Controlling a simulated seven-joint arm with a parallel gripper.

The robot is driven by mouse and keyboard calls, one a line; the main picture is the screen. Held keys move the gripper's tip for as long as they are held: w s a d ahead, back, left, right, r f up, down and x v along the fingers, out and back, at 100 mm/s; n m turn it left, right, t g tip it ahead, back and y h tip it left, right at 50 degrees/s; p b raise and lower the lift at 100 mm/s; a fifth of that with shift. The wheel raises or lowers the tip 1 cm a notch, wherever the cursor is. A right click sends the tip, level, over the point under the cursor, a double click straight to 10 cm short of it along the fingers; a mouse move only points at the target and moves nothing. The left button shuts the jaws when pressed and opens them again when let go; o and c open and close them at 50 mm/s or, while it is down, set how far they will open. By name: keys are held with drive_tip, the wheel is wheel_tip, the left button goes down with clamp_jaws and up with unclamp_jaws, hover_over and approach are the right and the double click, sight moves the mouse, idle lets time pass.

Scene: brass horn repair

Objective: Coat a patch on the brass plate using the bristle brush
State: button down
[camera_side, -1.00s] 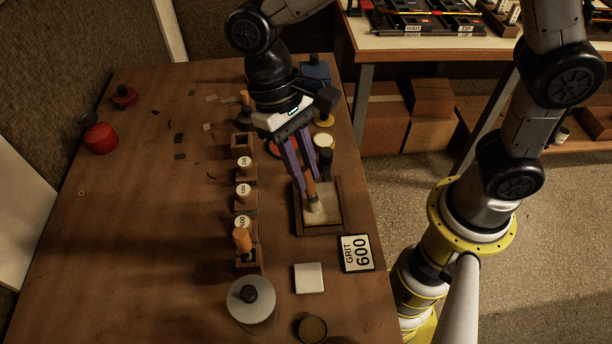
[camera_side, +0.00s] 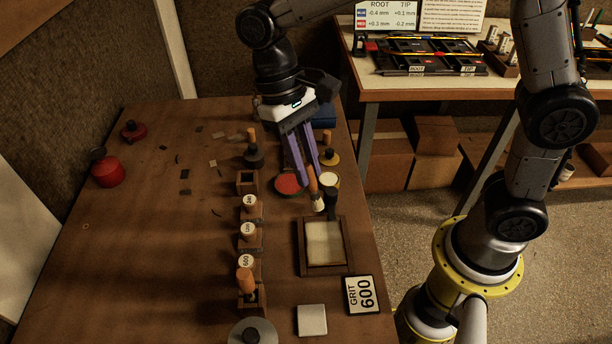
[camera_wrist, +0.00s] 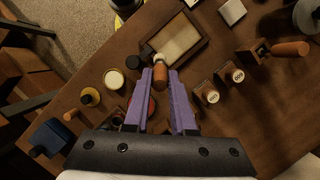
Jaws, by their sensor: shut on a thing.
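My gripper (camera_side: 313,188) has long purple fingers, shut on the bristle brush (camera_side: 317,201). The brush has an orange-brown handle and pale bristles and points down. It is beyond the far edge of the tray, close to a dark jar (camera_side: 331,204); I cannot tell whether they touch. The brass plate (camera_side: 324,242) is a pale panel lying in a wooden tray (camera_side: 301,252), with nothing over it. In the wrist view, the brush handle (camera_wrist: 159,75) shows between the fingertips (camera_wrist: 160,76), with the plate (camera_wrist: 178,38) ahead of it.
A cream-topped pot (camera_side: 330,179) and a red disc (camera_side: 288,184) sit near the brush. Labelled wooden-handled blocks (camera_side: 248,230) line the tray's left. A GRIT 600 card (camera_side: 364,294) and a pale square (camera_side: 312,320) lie in front.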

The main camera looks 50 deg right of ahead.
drive_tip(key=shift+r, duration=2.4)
drive_tip(key=shift+a+f+m, duration=0.1)
drive_tip(key=shift+f+m, duration=0.05)
drive_tip(key=shift+m, duration=0.15)
drive_tip(key=s+a, duration=0.5)
drive_tip(key=s, duration=0.4)
drive_tip(key=shift+w+f, duration=0.15)
drive_tip(key=shift+f, duration=1.75)
drive_tip(key=shift+w+f, duration=0.1)
drive_tip(key=shift+f, duration=1.75)
drive_tip(key=shift+w+d+f, duration=0.1)
drive_tip(key=shift+w+d, duration=0.45)
drive_tip(key=shift+w, duration=0.05)
drive_tip(key=shift+w+d, duration=2.9)
drive_tip(key=shift+s+a, duration=3.55)
wheel_tip(320, 180, up, 8)
